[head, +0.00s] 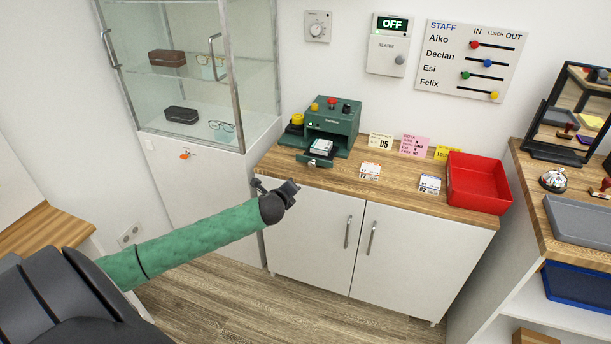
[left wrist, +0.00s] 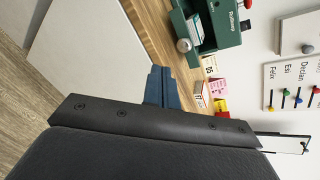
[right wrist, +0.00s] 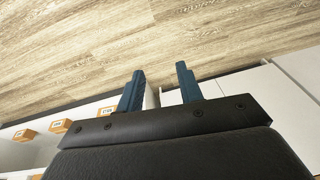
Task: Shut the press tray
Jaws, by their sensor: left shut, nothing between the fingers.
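The green press (head: 345,122) stands at the back left of the wooden counter. Its tray (head: 314,160) sticks out of the front, open, with a white labelled item (head: 322,147) in it and a round knob on its front. The left wrist view shows the press (left wrist: 226,28) and the tray's grey knob (left wrist: 184,45) beyond my fingers. My left gripper (head: 291,188) is shut and empty, in front of the counter's edge, below and left of the tray and apart from it. My right gripper (right wrist: 158,82) is open and empty over the floor; it is out of the head view.
Several cards, such as a pink one (head: 414,146), and a red bin (head: 478,182) are right of the press. A glass cabinet (head: 186,65) stands at the left. White cupboard doors (head: 316,236) lie below the counter. The floor (head: 290,300) in front is clear.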

